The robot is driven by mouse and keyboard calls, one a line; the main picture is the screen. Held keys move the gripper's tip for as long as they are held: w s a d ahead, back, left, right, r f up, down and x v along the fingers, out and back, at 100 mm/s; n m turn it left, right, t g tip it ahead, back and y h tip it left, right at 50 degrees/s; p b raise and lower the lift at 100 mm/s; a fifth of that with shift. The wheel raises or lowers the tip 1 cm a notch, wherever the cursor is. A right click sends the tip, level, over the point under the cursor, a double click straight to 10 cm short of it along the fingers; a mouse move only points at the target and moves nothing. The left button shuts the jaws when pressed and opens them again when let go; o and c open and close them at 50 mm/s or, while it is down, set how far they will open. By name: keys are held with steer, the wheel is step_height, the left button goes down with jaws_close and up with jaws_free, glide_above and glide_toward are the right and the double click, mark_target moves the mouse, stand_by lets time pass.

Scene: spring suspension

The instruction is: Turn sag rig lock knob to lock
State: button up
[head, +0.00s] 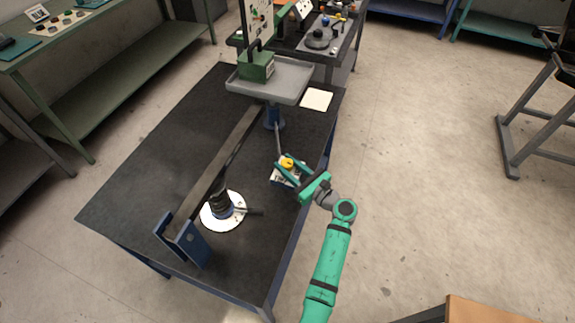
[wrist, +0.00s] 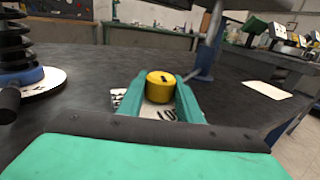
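The yellow lock knob (head: 287,162) stands on a small white label plate (head: 277,177) near the right edge of the dark table. In the wrist view the knob (wrist: 160,86) has a dark mark on its top, and the lettering on the plate (wrist: 185,114) is partly hidden. My gripper (head: 289,163) is low over the plate, its two teal fingers apart, one on each side of the knob. In the wrist view the fingertips (wrist: 160,78) flank the knob closely; I cannot tell whether they touch it.
A black spring on a blue base (head: 221,204) stands on a white disc, left of my gripper. A long grey beam (head: 215,160) runs along the table. A grey tray (head: 285,90) holds a green weight (head: 257,67) on a blue post (head: 273,118). A cream card (head: 316,99) lies beyond.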

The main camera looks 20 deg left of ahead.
steer(key=shift+w+n+g+y, duration=0.15)
steer(key=shift+n+g+y, duration=0.45)
steer(key=shift+n+g, duration=0.5)
steer(key=shift+n+g+y, duration=0.3)
steer(key=shift+n+g, duration=0.2)
steer(key=shift+g, duration=0.7)
steer(key=o, duration=1)
steer(key=shift+o, duration=0.2)
steer(key=v, duration=1)
steer(key=shift+s+d, duration=0.25)
steer(key=shift+d, duration=0.1)
steer(key=shift+f, duration=0.1)
